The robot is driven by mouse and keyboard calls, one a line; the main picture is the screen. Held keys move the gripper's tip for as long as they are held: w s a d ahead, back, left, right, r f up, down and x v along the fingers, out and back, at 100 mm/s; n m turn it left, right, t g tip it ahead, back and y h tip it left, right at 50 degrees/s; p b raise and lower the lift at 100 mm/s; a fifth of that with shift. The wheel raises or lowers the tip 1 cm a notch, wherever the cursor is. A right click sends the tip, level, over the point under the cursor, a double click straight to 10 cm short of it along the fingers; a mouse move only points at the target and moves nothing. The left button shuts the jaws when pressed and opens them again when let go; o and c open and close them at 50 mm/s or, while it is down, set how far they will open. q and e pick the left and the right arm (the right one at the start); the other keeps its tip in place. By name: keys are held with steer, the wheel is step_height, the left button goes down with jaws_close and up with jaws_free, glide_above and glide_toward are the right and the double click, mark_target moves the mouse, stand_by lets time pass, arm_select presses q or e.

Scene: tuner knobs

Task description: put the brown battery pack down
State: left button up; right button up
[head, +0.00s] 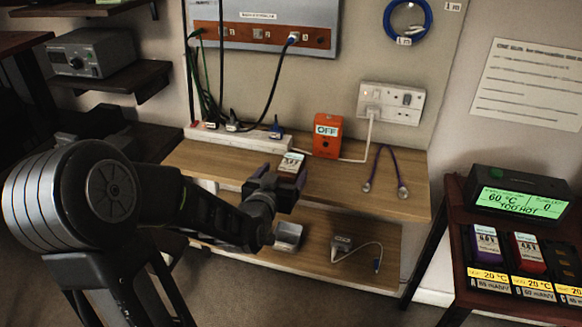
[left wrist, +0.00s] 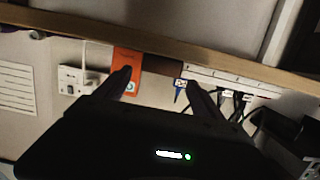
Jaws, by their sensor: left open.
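The brown battery pack (head: 292,162) stands upright on the upper wooden shelf, its pale label facing up in the head view. My left gripper (head: 280,178) is open, just in front of the pack, and partly hides it. In the left wrist view, which is upside down, the dark brown pack (left wrist: 163,64) shows between the two spread fingers (left wrist: 160,90), its base at the shelf. Whether a finger touches it I cannot tell. My right gripper is not in view.
An orange OFF box (head: 327,136) stands right of the pack, a white power strip (head: 235,139) behind left. A purple cable (head: 384,165) lies right. The charger (head: 520,192) reads 60 °C, TOO HOT; purple (head: 486,244) and red (head: 527,252) packs sit before it.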

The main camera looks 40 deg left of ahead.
mark_target(290, 165)
arm_select(q)
steer(key=shift+w+a+f, duration=0.15)
steer(key=shift+w, duration=0.35)
steer(key=x, duration=0.5)
steer(key=shift+w+f, duration=0.1)
steer(key=shift+w, duration=0.05)
steer(key=shift+c, duration=0.4)
steer(key=c, duration=1.6)
step_height(290, 165, up, 10)
steer(key=shift+r+p, duration=0.1)
steer(key=shift+p, duration=0.8)
